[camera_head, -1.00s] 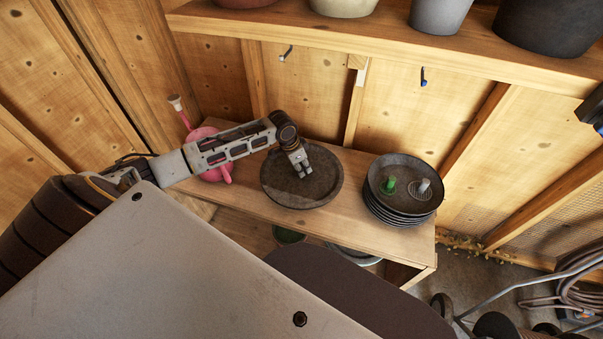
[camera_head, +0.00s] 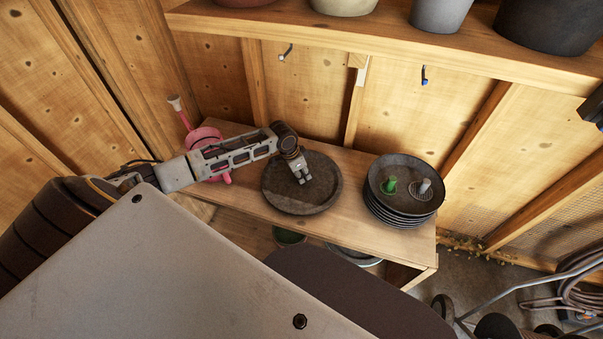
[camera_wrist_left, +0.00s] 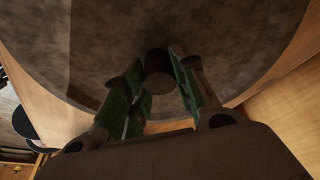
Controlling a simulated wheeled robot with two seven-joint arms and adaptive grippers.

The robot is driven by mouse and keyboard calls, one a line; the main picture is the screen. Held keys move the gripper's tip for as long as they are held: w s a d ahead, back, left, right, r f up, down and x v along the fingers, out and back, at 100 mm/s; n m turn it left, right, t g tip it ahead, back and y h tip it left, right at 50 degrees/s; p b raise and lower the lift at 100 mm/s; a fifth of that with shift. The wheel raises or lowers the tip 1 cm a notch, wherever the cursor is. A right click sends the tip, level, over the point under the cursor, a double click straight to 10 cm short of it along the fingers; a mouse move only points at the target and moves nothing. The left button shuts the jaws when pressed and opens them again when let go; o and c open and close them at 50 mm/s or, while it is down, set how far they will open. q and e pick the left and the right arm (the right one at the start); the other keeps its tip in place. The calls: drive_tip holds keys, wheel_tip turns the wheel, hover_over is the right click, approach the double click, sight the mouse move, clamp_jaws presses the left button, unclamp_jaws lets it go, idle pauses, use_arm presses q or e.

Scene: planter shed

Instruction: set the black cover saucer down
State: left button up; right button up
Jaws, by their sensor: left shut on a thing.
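The black cover saucer (camera_head: 283,193) is a wide dark round disc over the wooden bench top, left of a saucer stack. My left gripper (camera_head: 303,179) reaches down over its middle. In the left wrist view the saucer (camera_wrist_left: 225,35) fills the upper part, with a dark round knob (camera_wrist_left: 158,68) between the green-padded fingers of my left gripper (camera_wrist_left: 158,92). The fingers are shut on this knob. The saucer looks about level and low over the bench; I cannot tell whether its underside touches the wood. My right gripper is not in view.
A stack of dark saucers (camera_head: 400,219) stands right of the cover saucer, with a green piece (camera_head: 389,184) and a pale piece (camera_head: 424,186) on top. A pink watering can (camera_head: 207,136) stands at the left. Pots line the shelf (camera_head: 380,48) above. Bare bench (camera_head: 352,212) lies between saucer and stack.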

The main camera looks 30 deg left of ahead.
sight(294, 181)
use_arm(q)
drive_tip(key=o, duration=0.8)
drive_tip(key=shift+o, duration=0.8)
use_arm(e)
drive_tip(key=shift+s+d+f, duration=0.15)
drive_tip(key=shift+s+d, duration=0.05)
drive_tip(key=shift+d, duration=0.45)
use_arm(q)
drive_tip(key=shift+r, duration=0.15)
drive_tip(key=shift+s+a+r, duration=0.1)
drive_tip(key=shift+s+r, duration=0.1)
drive_tip(key=shift+r, duration=0.4)
drive_tip(key=p+v, duration=0.2)
drive_tip(key=v, duration=0.8)
drive_tip(key=shift+r, duration=0.3)
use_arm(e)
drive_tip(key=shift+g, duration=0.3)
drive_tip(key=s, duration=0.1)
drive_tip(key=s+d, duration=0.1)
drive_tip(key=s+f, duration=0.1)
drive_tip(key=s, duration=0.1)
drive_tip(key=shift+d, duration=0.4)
use_arm(q)
drive_tip(key=shift+s, duration=0.1)
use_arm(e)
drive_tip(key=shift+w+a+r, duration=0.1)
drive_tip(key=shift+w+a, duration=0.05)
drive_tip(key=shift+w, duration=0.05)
